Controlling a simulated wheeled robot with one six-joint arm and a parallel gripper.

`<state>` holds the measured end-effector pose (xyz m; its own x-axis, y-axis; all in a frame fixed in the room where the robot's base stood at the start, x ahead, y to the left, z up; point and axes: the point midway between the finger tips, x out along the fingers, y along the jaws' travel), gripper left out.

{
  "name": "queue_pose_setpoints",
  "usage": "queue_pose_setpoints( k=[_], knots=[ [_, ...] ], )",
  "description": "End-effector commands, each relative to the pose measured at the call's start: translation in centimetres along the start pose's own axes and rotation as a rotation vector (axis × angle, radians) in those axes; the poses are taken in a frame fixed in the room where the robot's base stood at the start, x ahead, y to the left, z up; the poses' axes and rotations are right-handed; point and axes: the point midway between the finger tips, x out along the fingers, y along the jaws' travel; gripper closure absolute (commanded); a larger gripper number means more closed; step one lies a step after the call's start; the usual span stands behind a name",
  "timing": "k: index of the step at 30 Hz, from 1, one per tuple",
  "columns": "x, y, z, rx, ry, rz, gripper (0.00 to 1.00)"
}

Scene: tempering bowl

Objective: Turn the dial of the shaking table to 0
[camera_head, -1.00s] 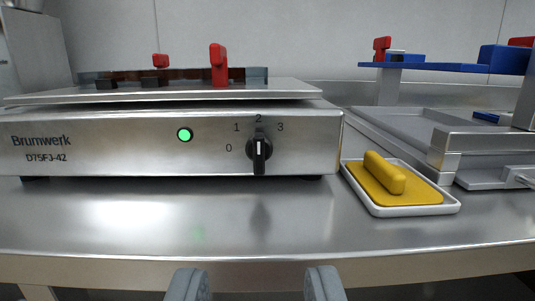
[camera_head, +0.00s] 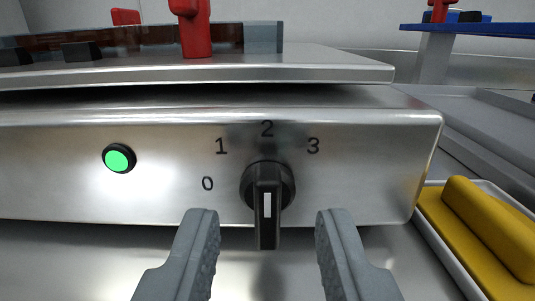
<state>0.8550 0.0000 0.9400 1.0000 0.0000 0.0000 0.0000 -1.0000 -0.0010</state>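The dial (camera_head: 267,187) is a black round knob with a raised bar grip on the steel front of the shaking table (camera_head: 365,165). Its white mark stands upright, in line with the 2 printed above it. The 0 (camera_head: 207,184) is printed to the left of the knob, the 1 at upper left and the 3 at upper right. My gripper (camera_head: 268,222) is open and empty. Its two grey fingers are in the lower part of the view, one to each side of the dial's bar, with clear gaps and no visible contact.
A lit green button (camera_head: 119,158) is left of the dial. A red clamp (camera_head: 194,25) stands on the shaking table's top plate. A yellow block with a grip (camera_head: 480,235) lies in a white tray at right. The steel bench below the front is clear.

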Motion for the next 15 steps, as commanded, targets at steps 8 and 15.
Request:
queue_pose_setpoints(
  k=[8, 15],
  knots=[
    [2.7, 0.0, 0.0, 0.0, 0.0, 0.0, 0.67],
    [3.1, 0.0, 0.0, 0.0, 0.0, 0.0, 0.67]
  ],
)
